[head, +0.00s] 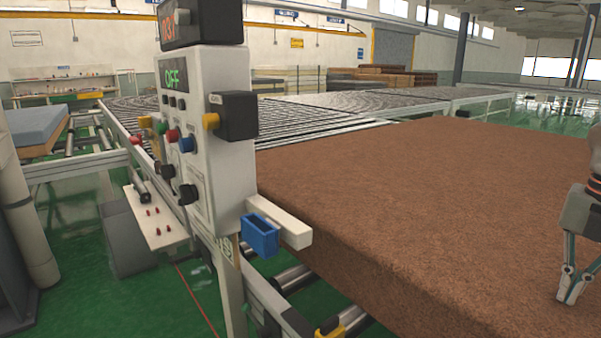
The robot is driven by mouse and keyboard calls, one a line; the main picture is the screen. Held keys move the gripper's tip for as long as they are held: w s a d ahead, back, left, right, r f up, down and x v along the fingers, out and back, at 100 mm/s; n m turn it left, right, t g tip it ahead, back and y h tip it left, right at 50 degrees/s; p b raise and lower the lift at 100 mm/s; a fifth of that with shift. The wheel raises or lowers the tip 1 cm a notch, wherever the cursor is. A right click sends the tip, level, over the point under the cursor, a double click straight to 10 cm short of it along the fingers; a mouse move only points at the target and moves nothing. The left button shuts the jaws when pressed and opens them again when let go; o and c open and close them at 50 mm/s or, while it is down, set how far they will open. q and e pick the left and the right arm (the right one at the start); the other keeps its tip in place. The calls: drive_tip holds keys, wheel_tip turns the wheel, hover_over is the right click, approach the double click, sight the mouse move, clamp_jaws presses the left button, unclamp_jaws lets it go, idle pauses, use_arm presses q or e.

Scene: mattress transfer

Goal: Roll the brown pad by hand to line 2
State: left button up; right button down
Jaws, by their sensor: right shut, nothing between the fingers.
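The brown pad (450,180) is a thick, wide slab that fills the right half of the head view. Its near left edge rests over rollers (295,277) at the bottom centre. My right gripper (570,298) is at the right edge of the view, pointing down at the pad's top near the front. Its fingertips are together with nothing between them; they appear at or very close to the pad's surface. My left gripper is not in view. No marking for line 2 can be read.
A grey control box (205,140) with buttons and an "OFF" display stands left of the pad. A blue bin (259,235) hangs below it. Roller conveyors (330,115) run behind the pad. A blue-grey pad (35,128) lies at far left. Green floor shows between frames.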

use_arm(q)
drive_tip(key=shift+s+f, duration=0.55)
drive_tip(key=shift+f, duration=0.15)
use_arm(e)
drive_tip(key=shift+f, duration=0.35)
use_arm(q)
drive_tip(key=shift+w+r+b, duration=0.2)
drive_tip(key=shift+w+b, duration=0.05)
drive_tip(key=shift+b, duration=0.05)
use_arm(e)
drive_tip(key=shift+s+f, duration=0.1)
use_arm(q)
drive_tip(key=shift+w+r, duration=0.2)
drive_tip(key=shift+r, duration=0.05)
use_arm(e)
drive_tip(key=shift+s, duration=0.2)
drive_tip(key=shift+s+d+r+p, duration=0.2)
drive_tip(key=shift+s+d+p, duration=0.1)
drive_tip(key=shift+s+d, duration=0.35)
drive_tip(key=shift+s, duration=0.05)
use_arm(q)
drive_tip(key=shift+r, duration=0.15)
use_arm(e)
drive_tip(key=shift+w+a+r, duration=0.15)
drive_tip(key=shift+w, duration=0.1)
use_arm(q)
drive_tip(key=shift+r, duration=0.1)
use_arm(e)
drive_tip(key=shift+r, duration=0.1)
